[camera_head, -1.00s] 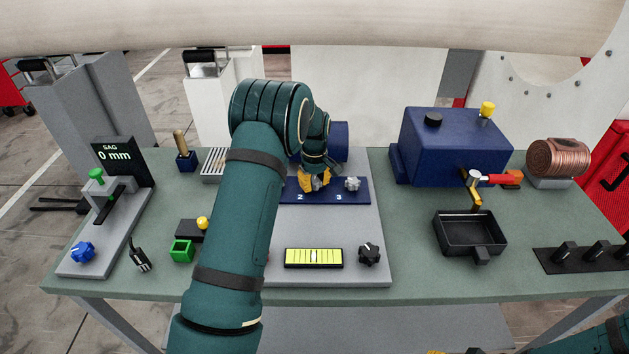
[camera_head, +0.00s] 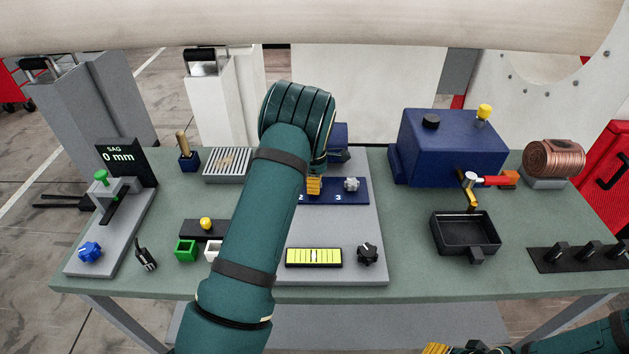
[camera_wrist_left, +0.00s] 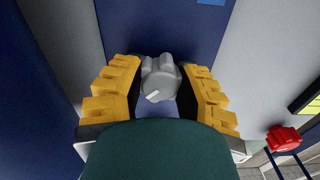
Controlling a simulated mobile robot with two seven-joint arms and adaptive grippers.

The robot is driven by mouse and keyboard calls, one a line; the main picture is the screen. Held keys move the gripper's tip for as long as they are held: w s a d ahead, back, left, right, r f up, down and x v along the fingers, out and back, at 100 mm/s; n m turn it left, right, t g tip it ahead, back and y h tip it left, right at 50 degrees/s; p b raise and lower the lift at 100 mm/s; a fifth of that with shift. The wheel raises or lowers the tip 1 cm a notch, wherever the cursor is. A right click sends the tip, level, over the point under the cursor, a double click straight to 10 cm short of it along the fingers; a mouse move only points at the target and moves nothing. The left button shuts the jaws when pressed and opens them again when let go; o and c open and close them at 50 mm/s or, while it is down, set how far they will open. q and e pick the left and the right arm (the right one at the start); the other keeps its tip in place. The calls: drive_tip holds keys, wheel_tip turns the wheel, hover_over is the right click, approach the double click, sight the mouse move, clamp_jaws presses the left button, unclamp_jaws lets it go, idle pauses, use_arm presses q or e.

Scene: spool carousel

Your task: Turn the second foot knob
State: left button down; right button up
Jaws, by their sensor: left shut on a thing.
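A dark blue panel (camera_head: 361,198) on the grey plate carries grey foot knobs and the white numbers 2 and 3. My left gripper (camera_head: 314,186) points down at the panel just right of the number 2. In the left wrist view my left gripper (camera_wrist_left: 160,92) is shut on a grey foot knob (camera_wrist_left: 160,76), which sits between its yellow fingers and has a white mark. The head view hides this knob. The knob by number 3 (camera_head: 352,184) is free.
A level vial (camera_head: 313,257) and black knob (camera_head: 367,253) lie nearer on the plate. A blue box (camera_head: 450,146) and black tray (camera_head: 464,252) stand right. A display (camera_head: 119,158) reads SAG 0 mm. My left arm hides the panel's left part.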

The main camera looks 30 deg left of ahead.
use_arm(q)
drive_tip(key=shift+d+n+p, duration=0.1)
drive_tip(key=shift+n+p, duration=0.25)
drive_tip(key=shift+n, duration=0.85)
drive_tip(key=c, duration=0.6)
unclamp_jaws()
wheel_tip(320, 180, up, 12)
drive_tip(key=shift+f, duration=0.1)
